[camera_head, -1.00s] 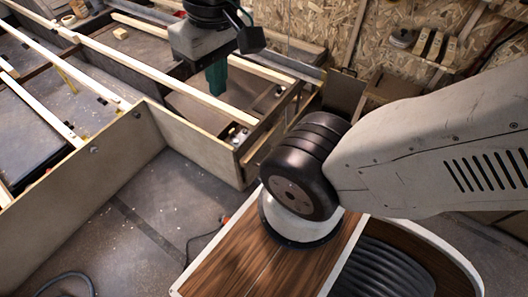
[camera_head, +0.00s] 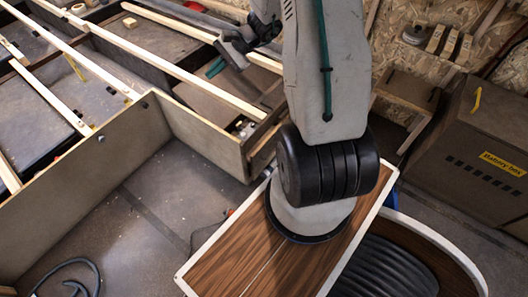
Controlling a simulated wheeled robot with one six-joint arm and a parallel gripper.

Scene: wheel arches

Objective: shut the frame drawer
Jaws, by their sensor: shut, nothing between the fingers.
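The wooden frame (camera_head: 205,140) has pale side panels and long slats across its top. What looks like the frame drawer (camera_head: 262,150) is at its right end, beside my arm. Small light items show in an opening there, and part of this end is hidden behind my arm. I cannot tell how far out the drawer stands.
A dark battery box (camera_head: 490,140) with a yellow label stands at the right. A wooden shelf unit (camera_head: 408,95) stands by the chipboard wall. A black cable (camera_head: 75,275) lies on the floor at lower left. The floor inside the frame's corner is mostly clear.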

